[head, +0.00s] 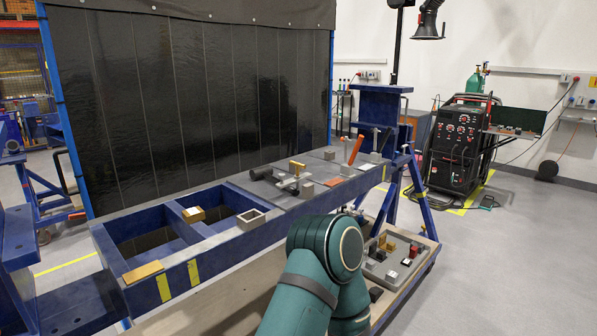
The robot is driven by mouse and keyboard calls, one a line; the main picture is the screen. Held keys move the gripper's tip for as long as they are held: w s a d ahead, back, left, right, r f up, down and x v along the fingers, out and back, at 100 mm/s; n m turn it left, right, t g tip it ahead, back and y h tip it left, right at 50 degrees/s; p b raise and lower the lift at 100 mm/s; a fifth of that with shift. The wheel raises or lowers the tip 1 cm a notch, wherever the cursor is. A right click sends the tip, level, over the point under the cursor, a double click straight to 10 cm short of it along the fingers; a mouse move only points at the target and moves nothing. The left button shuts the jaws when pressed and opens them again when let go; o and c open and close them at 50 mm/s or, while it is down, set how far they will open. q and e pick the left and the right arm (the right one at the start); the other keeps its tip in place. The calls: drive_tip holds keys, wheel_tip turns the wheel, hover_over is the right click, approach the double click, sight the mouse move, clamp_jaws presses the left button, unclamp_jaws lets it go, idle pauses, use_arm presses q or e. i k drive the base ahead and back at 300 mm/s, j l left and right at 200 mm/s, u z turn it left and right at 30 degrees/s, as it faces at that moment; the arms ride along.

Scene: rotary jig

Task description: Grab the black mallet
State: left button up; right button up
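A dark cylindrical object (262,173), which looks like the head of the black mallet, lies on the grey top of the blue jig frame, left of a metal clamp-like piece (292,183). Its handle cannot be made out clearly. A teal arm of mine rises from the bottom centre, in front of the jig's near side. Its gripper does not show. My other arm and gripper are outside the picture.
The blue jig frame (228,236) has open bays at left. Small blocks (194,214) and an upright orange-red bar (356,149) stand on it. A parts tray (372,270) sits on the lower shelf. A black welding curtain (190,90) hangs behind.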

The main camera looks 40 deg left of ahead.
sight(267, 170)
drive_tip(key=i+z, duration=0.2)
drive_tip(key=i, duration=0.55)
drive_tip(key=i+j+z, duration=0.2)
drive_tip(key=i, duration=0.5)
drive_tip(key=i+l+u, duration=0.1)
drive_tip(key=i, duration=0.3)
drive_tip(key=i+l+u, duration=0.1)
drive_tip(key=i, duration=0.25)
drive_tip(key=i+l, duration=0.15)
drive_tip(key=i, duration=0.25)
drive_tip(key=u, duration=1.7)
